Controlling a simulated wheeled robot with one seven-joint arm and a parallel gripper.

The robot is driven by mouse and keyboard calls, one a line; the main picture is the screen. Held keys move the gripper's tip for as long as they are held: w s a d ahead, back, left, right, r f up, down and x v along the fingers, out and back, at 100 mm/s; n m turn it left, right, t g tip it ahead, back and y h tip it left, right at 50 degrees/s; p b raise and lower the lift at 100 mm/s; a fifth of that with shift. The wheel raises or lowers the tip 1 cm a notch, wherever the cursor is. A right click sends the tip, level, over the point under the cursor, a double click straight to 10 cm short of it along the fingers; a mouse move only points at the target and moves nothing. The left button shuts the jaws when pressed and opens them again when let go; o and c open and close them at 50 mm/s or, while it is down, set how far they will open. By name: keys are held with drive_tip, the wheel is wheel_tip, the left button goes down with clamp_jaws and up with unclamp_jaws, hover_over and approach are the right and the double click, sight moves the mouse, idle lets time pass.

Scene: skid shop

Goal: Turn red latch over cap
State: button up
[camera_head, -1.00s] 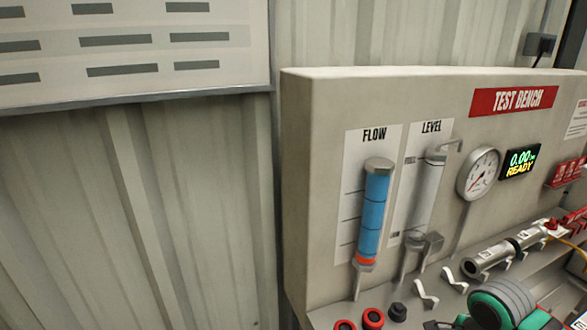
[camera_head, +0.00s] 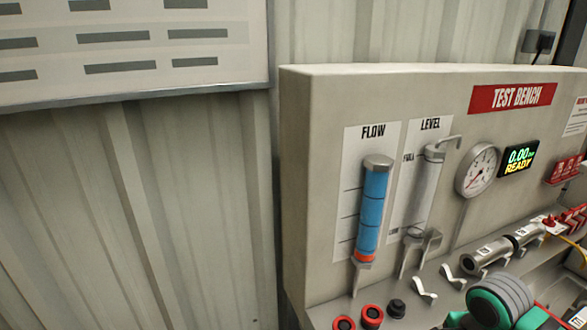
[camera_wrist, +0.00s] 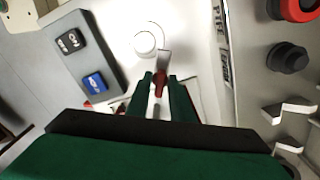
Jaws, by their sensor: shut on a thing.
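In the wrist view, my gripper (camera_wrist: 161,76) has its two dark green fingers closed on a small red latch (camera_wrist: 160,84). Most of the latch is hidden between and below the fingers. A grey tab (camera_wrist: 164,59) stands just beyond the fingertips. Beyond it is a round white cap-like piece (camera_wrist: 145,40) on a white surface; I cannot tell for sure that it is the cap. In the head view, a green and grey part of my arm shows at the lower right, and the fingers and latch are out of sight.
A grey panel (camera_wrist: 76,22) with an ON button and a blue button (camera_wrist: 95,82) lies left of my fingers. Red-ringed ports (camera_head: 372,316), a black knob (camera_head: 397,308) and metal hooks (camera_head: 424,290) line the bench front. The test bench backboard (camera_head: 318,170) stands behind.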

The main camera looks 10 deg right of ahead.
drive_tip(key=shift+n, duration=1.8)
drive_tip(key=shift+n, duration=1.1)
drive_tip(key=o, duration=0.6)
drive_tip(key=shift+r, duration=0.15)
drive_tip(key=shift+r, duration=3.65)
